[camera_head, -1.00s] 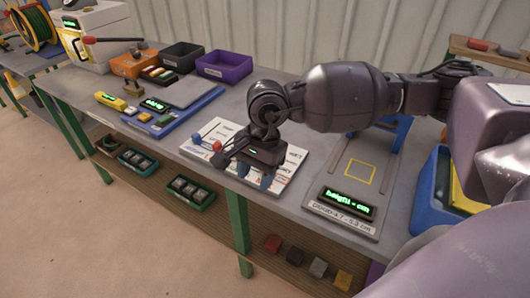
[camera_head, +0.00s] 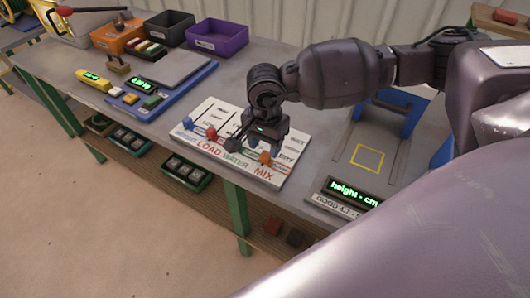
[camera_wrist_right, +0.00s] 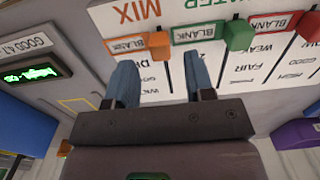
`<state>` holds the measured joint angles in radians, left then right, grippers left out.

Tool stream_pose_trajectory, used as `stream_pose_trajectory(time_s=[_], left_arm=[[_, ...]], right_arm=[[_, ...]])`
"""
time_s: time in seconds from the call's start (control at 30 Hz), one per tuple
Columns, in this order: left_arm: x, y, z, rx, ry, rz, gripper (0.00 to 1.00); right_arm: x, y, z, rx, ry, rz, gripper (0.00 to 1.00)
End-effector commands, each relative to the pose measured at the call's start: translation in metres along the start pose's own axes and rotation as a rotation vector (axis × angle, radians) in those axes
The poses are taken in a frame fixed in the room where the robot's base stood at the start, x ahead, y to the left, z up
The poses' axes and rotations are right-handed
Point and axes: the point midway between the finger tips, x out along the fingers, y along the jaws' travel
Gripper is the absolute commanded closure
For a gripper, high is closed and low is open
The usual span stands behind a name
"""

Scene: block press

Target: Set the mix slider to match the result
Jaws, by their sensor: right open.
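The white slider board (camera_head: 215,150) lies flat on the bench, with LOAD, WATER and MIX printed along its front. The mix slider's orange knob (camera_head: 265,158) is at the MIX end of its track, beside a BLANK label; it also shows in the right wrist view (camera_wrist_right: 158,44). My right gripper (camera_head: 263,148) is over the board's right part, open and empty. In the right wrist view its two blue-grey fingers (camera_wrist_right: 160,72) are apart, with the orange knob just beyond and between their tips. Words along the mix track are partly hidden by the fingers.
The green knob (camera_wrist_right: 239,35) and red knob (camera_wrist_right: 307,25) sit beside the orange one. A blue knob (camera_head: 188,122) is at the board's left. The height gauge (camera_head: 352,192) stands right, its display reading "height - cm". A blue scale (camera_head: 150,105) is left, bins behind.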

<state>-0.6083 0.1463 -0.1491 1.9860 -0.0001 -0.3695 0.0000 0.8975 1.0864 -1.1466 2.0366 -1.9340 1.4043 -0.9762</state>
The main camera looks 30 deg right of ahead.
Motion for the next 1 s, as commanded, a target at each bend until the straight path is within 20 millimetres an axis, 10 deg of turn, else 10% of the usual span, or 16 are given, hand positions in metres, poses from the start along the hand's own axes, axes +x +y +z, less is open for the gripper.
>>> stream_pose_trajectory(time_s=[0.67, 1.0], left_arm=[[0.004, 0.003, -0.007, -0.003, 0.017, 0.003, 0.31], [0.003, 0.002, -0.004, -0.004, 0.012, 0.002, 0.31]], right_arm=[[0.038, 0.000, 0.000, -0.001, 0.000, 0.000, 0.51], [0.038, 0.000, 0.000, -0.001, 0.000, 0.000, 1.00]])
